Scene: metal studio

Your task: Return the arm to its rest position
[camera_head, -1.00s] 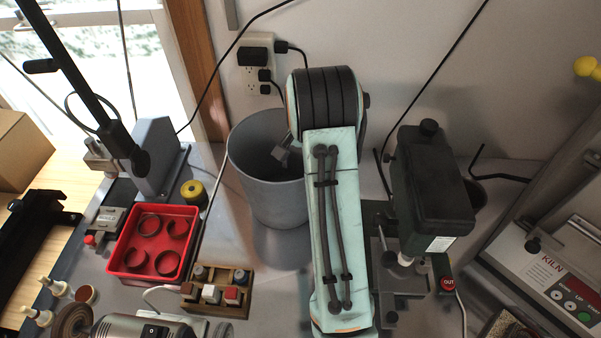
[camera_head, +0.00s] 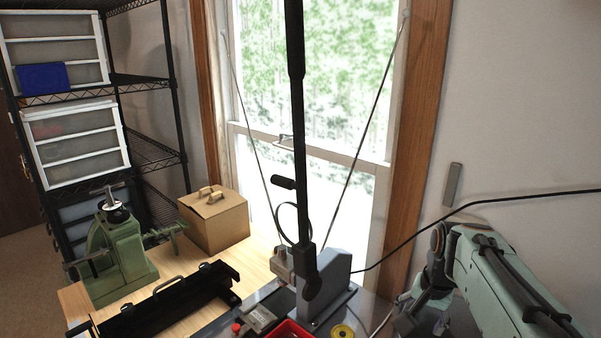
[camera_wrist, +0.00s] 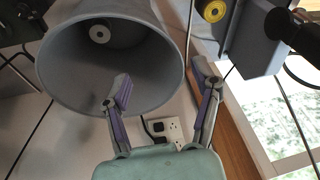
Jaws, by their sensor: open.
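My gripper (camera_wrist: 163,90) is in the wrist view with its two fingers spread apart and nothing between them. It is beside the mouth of a grey bin (camera_wrist: 60,85), with one finger overlapping the rim in the picture; whether it touches cannot be told. A pale round disc with a dark centre (camera_wrist: 100,34) shows inside the bin. My pale green arm is at the lower right of the head view, where its far end is partly cut off by the frame.
A grey lever press (camera_head: 325,290) with a tall black handle stands before the window. A red tray (camera_head: 290,329), black metal frame (camera_head: 170,305), green machine (camera_head: 120,255) and cardboard box (camera_head: 215,222) are left. A yellow roll (camera_wrist: 213,11) and wall outlet (camera_wrist: 174,130) show in the wrist view.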

